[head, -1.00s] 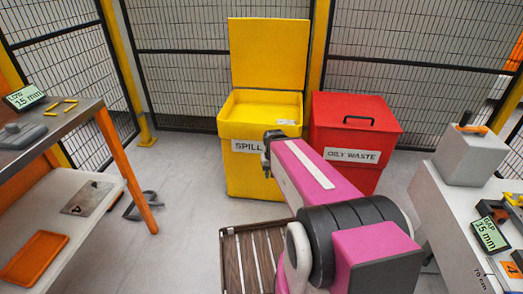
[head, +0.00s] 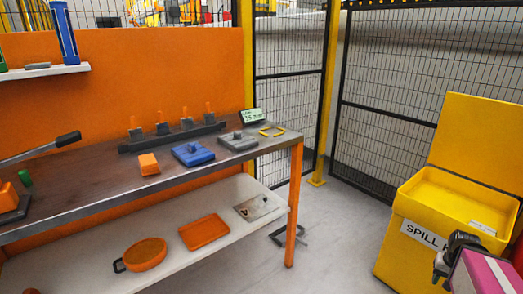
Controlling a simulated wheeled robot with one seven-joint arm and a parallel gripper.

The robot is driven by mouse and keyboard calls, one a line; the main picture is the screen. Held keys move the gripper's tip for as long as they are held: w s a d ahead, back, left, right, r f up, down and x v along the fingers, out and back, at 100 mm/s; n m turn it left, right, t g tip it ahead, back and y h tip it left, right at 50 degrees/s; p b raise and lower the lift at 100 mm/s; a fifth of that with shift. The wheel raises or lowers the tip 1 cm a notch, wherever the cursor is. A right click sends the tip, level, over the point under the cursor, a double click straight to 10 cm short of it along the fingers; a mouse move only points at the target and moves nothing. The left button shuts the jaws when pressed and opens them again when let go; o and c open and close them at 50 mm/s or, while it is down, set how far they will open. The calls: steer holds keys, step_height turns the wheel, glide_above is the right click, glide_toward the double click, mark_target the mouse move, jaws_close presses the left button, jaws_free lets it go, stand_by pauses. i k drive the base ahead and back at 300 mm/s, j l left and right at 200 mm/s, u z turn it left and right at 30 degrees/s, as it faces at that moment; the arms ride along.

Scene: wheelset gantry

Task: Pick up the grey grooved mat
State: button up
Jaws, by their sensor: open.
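I cannot clearly make out a grey grooved mat in this view. A thin grey plate (head: 260,208) with dark marks lies flat on the lower white shelf at its right end; I see no clear grooves on it. A grey block with a knob (head: 238,141) sits on the metal bench top, beside a similar blue block (head: 193,154). My gripper (head: 440,269) is at the lower right in front of the yellow bin, open, with nothing seen in it, and far from the bench.
The steel bench (head: 90,185) has an orange leg at its right corner. An orange tray (head: 204,232) and orange pan (head: 145,254) share the lower shelf. A yellow spill bin (head: 405,255) stands open at right. Floor between is mostly clear, with a dark frame (head: 290,236) near the leg.

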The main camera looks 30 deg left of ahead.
mark_target(237, 142)
steer(key=u, duration=2.1)
steer(key=j+z, duration=0.1)
steer(key=z, duration=1.05)
steer(key=j+z, duration=0.3)
steer(key=j, duration=0.15)
steer(key=k+j+z, duration=0.15)
steer(key=j+z, duration=0.2)
steer(key=k+j+z, duration=0.15)
steer(key=j+z, duration=0.15)
steer(key=j, duration=0.15)
steer(key=k+j+z, duration=0.15)
steer(key=j+z, duration=0.2)
